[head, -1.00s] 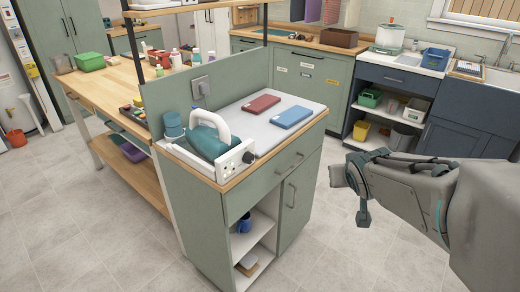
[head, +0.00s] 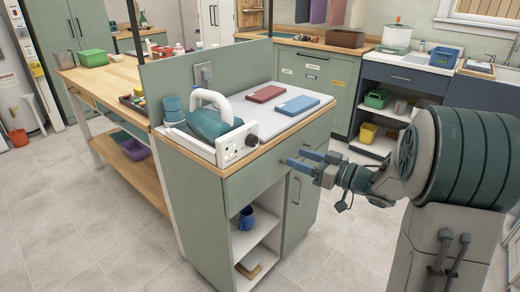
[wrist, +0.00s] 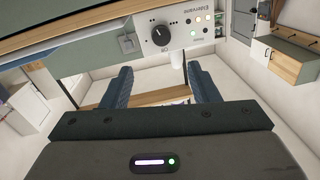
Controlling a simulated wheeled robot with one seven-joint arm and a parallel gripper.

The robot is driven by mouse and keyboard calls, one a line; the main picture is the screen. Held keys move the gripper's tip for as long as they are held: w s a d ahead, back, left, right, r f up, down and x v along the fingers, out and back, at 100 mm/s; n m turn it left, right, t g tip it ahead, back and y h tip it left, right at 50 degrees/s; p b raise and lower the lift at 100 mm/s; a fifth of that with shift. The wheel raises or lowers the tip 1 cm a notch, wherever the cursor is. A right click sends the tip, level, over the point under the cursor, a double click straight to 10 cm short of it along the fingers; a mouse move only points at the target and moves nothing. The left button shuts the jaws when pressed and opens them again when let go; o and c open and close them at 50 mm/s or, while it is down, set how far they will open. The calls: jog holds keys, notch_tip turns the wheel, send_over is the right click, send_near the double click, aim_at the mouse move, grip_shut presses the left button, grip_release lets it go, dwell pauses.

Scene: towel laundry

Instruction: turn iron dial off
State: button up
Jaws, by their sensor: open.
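The iron (head: 210,122), teal with a white handle, rests on its white station at the left of the green cabinet's top. The station's white front panel (head: 232,146) faces my arm. In the wrist view the iron dial (wrist: 161,35) is a round black knob on that panel, beside several small lights, some lit. A pale mark shows on the knob; I cannot tell which setting it points to. My gripper (head: 296,158) is open and empty, right of the panel and apart from it. In the wrist view my fingers (wrist: 160,68) straddle the dial's line, short of it.
A red folded towel (head: 265,94) and a blue one (head: 298,105) lie on the cabinet top (head: 262,118). A grey socket plate (head: 205,74) is on the green back panel. The cabinet's edge and drawer front (head: 250,182) are close to my gripper. The floor in front is clear.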

aim_at(255, 142)
jog(key=x, duration=1.3)
jog(key=shift+w+a+r, duration=0.1)
jog(key=shift+w+a, duration=0.05)
jog(key=shift+a, duration=0.2)
jog(key=c, duration=1)
